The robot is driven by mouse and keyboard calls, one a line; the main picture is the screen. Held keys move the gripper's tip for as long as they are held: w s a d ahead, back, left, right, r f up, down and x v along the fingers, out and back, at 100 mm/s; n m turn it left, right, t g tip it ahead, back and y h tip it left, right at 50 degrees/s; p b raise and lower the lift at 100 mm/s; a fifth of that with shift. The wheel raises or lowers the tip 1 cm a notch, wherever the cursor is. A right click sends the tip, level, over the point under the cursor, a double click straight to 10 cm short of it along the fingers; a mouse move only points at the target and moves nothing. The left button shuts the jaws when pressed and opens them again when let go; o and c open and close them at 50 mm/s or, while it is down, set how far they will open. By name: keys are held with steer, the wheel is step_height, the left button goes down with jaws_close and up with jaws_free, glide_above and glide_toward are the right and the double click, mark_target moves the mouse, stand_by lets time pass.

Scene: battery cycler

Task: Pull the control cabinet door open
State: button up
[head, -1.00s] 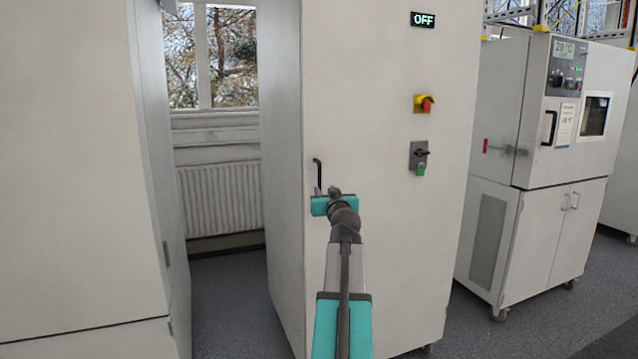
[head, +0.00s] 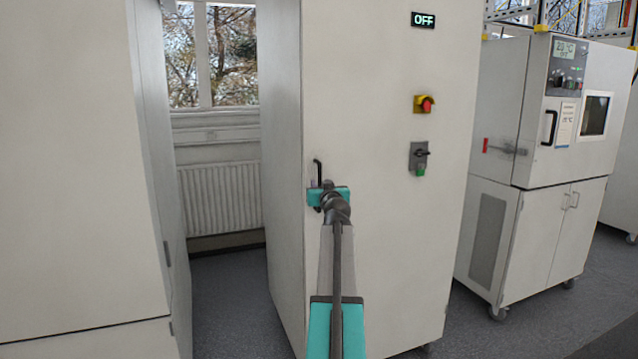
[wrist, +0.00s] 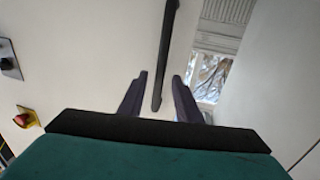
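The control cabinet door (head: 385,260) is a tall pale panel, and it looks shut. Its black bar handle (head: 319,170) is upright near the door's left edge; its lower part is hidden behind my gripper in the head view. In the wrist view the handle (wrist: 166,50) runs down from the top, and its lower end lies between my gripper's two fingers. My gripper (wrist: 158,90) is open, with a visible gap on each side of the handle. In the head view my gripper (head: 322,188) is in front of the handle's lower part.
The door carries an OFF display (head: 423,20), a red and yellow emergency stop (head: 425,104) and a rotary switch (head: 419,157). A test chamber (head: 500,110) stands to the right. Another pale cabinet (head: 70,180) stands left, with a gap and a radiator (head: 219,194) between.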

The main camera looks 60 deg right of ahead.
mark_target(320, 183)
steer(key=shift+x, duration=1.65)
steer(key=shift+a, duration=0.1)
jaws_close()
